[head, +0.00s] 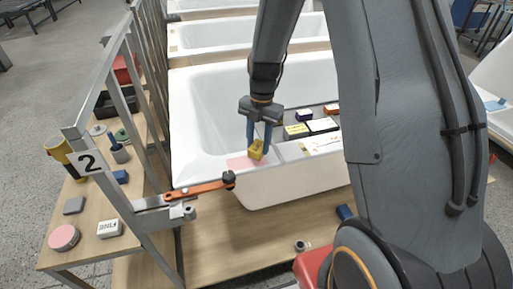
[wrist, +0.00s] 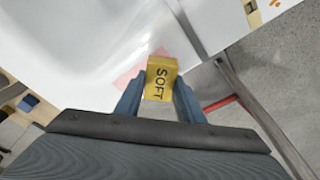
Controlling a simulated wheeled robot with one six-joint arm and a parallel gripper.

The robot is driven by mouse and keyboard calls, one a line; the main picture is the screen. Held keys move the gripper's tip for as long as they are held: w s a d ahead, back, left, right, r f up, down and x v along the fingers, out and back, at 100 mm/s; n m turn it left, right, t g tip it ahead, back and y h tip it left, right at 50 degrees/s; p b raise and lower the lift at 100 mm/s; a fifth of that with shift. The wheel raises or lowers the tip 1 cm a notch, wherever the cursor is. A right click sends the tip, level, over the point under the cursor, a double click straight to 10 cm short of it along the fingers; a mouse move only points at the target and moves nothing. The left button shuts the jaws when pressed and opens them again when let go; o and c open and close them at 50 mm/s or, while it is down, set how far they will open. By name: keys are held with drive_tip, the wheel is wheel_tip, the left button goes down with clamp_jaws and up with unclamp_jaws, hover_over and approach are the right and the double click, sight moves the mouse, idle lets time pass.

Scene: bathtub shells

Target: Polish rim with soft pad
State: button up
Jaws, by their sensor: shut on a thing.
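My gripper (head: 259,143) is shut on a yellow pad (head: 256,150). In the wrist view the pad (wrist: 161,78) is marked SOFT and sits between the two blue fingers (wrist: 158,100). The white bathtub shell (head: 200,110) lies below, and its near rim (head: 205,165) carries a pink patch (head: 240,163). The pad is over or at the right part of this patch; I cannot tell if it touches. The patch also shows behind the pad in the wrist view (wrist: 127,78).
A board (head: 322,145) with blocks and cards lies across the tub's right part. A side bench (head: 85,205) holds several small items, including a pink round pad (head: 63,237).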

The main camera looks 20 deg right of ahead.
sight(258, 145)
drive_tip(key=shift+r+p, duration=1.6)
drive_tip(key=shift+r, duration=1.1)
drive_tip(key=shift+f, duration=0.1)
